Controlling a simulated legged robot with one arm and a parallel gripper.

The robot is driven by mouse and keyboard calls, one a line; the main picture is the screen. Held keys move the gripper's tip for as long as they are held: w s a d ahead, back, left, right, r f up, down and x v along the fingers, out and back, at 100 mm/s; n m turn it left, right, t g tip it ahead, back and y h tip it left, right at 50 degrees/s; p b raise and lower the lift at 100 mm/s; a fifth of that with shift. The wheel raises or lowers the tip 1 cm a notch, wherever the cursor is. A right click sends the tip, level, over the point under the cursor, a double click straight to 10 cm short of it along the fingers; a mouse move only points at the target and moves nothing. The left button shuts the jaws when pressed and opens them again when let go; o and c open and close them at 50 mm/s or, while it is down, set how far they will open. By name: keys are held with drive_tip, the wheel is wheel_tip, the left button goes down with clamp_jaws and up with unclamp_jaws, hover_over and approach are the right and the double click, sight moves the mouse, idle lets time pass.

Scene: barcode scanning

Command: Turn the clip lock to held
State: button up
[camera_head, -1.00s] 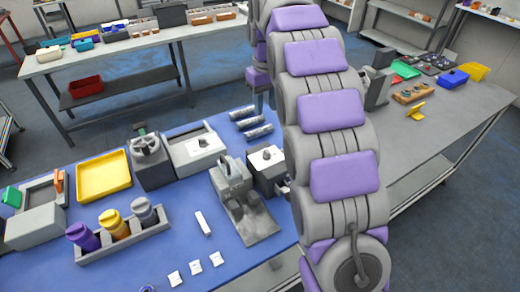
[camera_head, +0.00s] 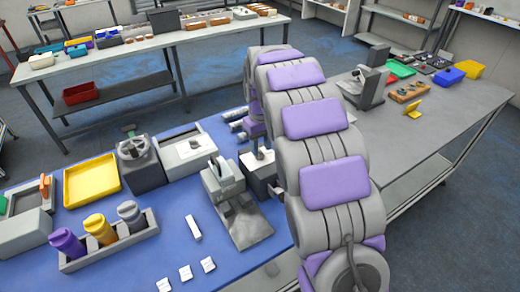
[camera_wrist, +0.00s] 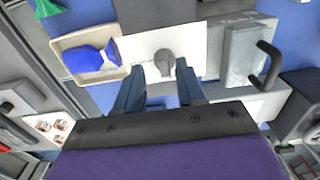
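In the wrist view, a grey knob (camera_wrist: 166,62) sits on a white plate (camera_wrist: 140,48); I take this to be the clip lock, though no label on it is legible. My gripper (camera_wrist: 160,88) is open and empty, with its two dark fingers on either side of the knob's near side. I cannot tell whether they touch the plate. In the head view, a small box with a white top and dark knob (camera_head: 262,153) stands beside my arm, and my gripper is mostly hidden there.
In the wrist view, a beige tray (camera_wrist: 62,45) with a blue item (camera_wrist: 92,58) lies left of the plate. A hooked handle (camera_wrist: 268,62) stands to the right. In the head view, a grey clamp stand (camera_head: 224,180), yellow tray (camera_head: 92,181) and bottle rack (camera_head: 150,226) share the blue table.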

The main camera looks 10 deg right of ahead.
drive_tip(key=shift+f, duration=0.45)
drive_tip(key=shift+a, duration=0.55)
drive_tip(key=shift+c, duration=0.7)
drive_tip(key=shift+d, duration=0.35)
drive_tip(key=c, duration=0.4)
clamp_jaws()
drive_tip(key=shift+a, duration=0.1)
